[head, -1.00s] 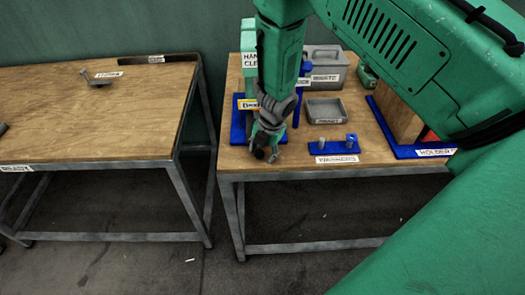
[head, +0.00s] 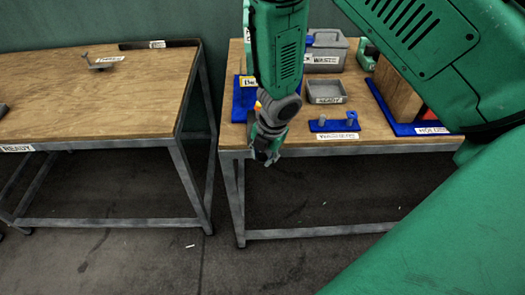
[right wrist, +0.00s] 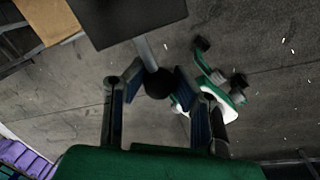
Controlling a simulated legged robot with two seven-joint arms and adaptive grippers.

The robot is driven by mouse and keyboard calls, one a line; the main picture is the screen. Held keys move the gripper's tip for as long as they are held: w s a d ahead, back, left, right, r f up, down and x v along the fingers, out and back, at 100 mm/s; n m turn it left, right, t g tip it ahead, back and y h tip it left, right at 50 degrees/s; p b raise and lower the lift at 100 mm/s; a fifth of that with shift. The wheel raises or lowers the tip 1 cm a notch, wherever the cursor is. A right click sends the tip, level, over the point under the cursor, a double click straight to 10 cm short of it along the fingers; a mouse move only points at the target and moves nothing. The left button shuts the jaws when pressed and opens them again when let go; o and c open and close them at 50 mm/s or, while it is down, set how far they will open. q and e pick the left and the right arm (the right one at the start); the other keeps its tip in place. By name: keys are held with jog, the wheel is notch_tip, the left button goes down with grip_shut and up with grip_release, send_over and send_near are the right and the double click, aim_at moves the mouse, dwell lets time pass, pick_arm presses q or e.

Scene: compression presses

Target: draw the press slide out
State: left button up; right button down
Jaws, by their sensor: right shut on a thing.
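My right gripper (head: 266,155) hangs just past the front edge of the right table in the head view. In the right wrist view its two blue-padded fingers (right wrist: 158,88) are shut on a round black knob (right wrist: 157,82). The knob sits on the end of a grey rod (right wrist: 146,52) that runs to a dark rectangular plate (right wrist: 125,20), which I take for the press slide. In the head view my right arm hides most of the press; part of its blue base (head: 238,104) shows. My left gripper is not in view.
The right table (head: 390,136) also holds a washers stand (head: 334,125), a grey tray (head: 325,92), a grey waste box (head: 325,52) and a blue holder base (head: 400,122). A second table (head: 95,95) stands left across a gap.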

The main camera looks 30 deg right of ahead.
jog(key=shift+a+r, duration=0.3)
jog(key=shift+r, duration=0.15)
jog(key=shift+w+f, duration=0.1)
jog(key=shift+w, duration=0.1)
jog(key=shift+d, duration=0.15)
jog(key=c, duration=1.3)
grip_release()
jog(key=shift+d, duration=0.15)
jog(key=shift+o, duration=0.4)
jog(key=shift+s+d+f, duration=0.1)
jog(key=shift+s+a, duration=0.1)
jog(key=shift+a, duration=0.2)
jog(key=shift+a+r, duration=0.1)
jog(key=shift+r, duration=0.2)
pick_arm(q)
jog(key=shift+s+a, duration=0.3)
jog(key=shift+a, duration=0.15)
pick_arm(e)
notch_tip(320, 180, up, 11)
jog(key=s+d, duration=0.1)
jog(key=s, duration=0.1)
